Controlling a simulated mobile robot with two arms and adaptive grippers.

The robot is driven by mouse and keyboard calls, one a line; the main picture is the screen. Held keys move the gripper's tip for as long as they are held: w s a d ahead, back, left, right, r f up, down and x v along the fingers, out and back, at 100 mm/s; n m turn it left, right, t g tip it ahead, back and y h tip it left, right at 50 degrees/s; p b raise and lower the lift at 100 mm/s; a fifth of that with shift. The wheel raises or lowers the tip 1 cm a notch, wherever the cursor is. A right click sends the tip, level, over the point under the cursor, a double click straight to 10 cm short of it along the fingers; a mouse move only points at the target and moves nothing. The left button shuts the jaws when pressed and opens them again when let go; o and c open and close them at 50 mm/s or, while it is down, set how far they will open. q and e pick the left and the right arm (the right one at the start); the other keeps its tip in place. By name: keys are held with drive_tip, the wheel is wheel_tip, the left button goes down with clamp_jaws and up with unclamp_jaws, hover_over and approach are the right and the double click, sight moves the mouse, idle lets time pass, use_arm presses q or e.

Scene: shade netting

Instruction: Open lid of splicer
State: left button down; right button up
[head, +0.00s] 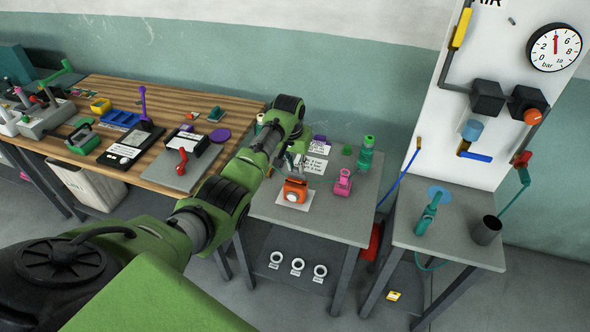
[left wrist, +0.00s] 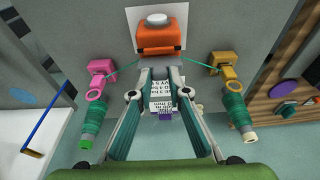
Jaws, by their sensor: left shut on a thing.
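The orange splicer (head: 295,188) sits on a white mat (head: 282,201) on the grey side table. In the left wrist view the splicer (left wrist: 162,37) is at the top middle, with a white round part on it. My left gripper (head: 300,163) reaches down to the splicer from behind in the head view. In the left wrist view its fingertips (left wrist: 162,68) are at the splicer's near orange edge, shut on the lid; the exact contact is partly hidden. I cannot tell how far the lid is tilted. My right gripper is in neither view.
A pink holder (left wrist: 103,68) and a yellow holder (left wrist: 226,66) flank the splicer, with green threads running to it. Green spools (left wrist: 93,115) stand near them. A printed card (head: 312,165) lies behind. A wooden bench (head: 160,98) and a pneumatic stand (head: 455,238) are on either side.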

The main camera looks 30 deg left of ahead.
use_arm(q)
drive_tip(key=shift+w+f+g+b, duration=0.1)
drive_tip(key=shift+w+g+b, duration=0.05)
drive_tip(key=shift+g+b, duration=0.25)
idle(0.4)
drive_tip(key=c, duration=1.9)
unclamp_jaws()
drive_tip(key=shift+r, duration=0.6)
drive_tip(key=r, duration=0.3)
drive_tip(key=s+r, duration=0.1)
drive_tip(key=r, duration=0.3)
drive_tip(key=s+r, duration=0.1)
drive_tip(key=r, duration=0.2)
drive_tip(key=shift+d+r, duration=0.25)
drive_tip(key=shift+r, duration=0.1)
